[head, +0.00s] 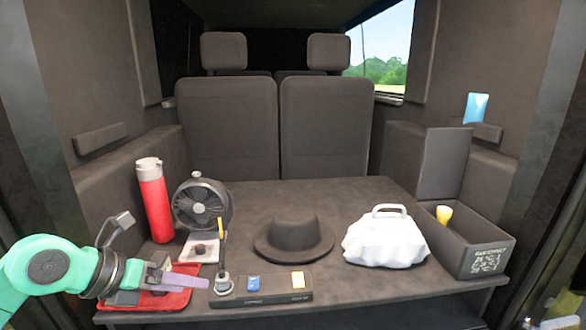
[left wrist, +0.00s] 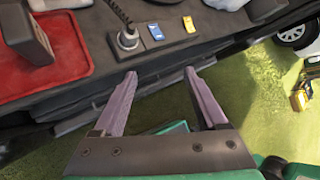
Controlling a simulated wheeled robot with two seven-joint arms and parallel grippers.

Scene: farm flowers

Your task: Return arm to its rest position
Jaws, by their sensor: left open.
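My left arm comes in from the left in the head view. My left gripper (head: 203,276) is in front of the cargo deck's left part, close to the red tray (head: 172,301). In the left wrist view the two purple fingers of this gripper (left wrist: 160,74) stand wide apart with nothing between them. They point at the deck's front edge, below a dark panel with a knob (left wrist: 127,38). The red tray (left wrist: 62,55) lies left of the fingers, with a dark block (left wrist: 28,35) on it. My right gripper is not in view.
The deck carries a red bottle (head: 154,200), a fan (head: 202,204), a black hat (head: 293,238), a white bag (head: 385,241) and a dark box (head: 470,243) at the right. A control panel (head: 270,299) lies along the front edge. Grass (left wrist: 250,80) shows below the edge.

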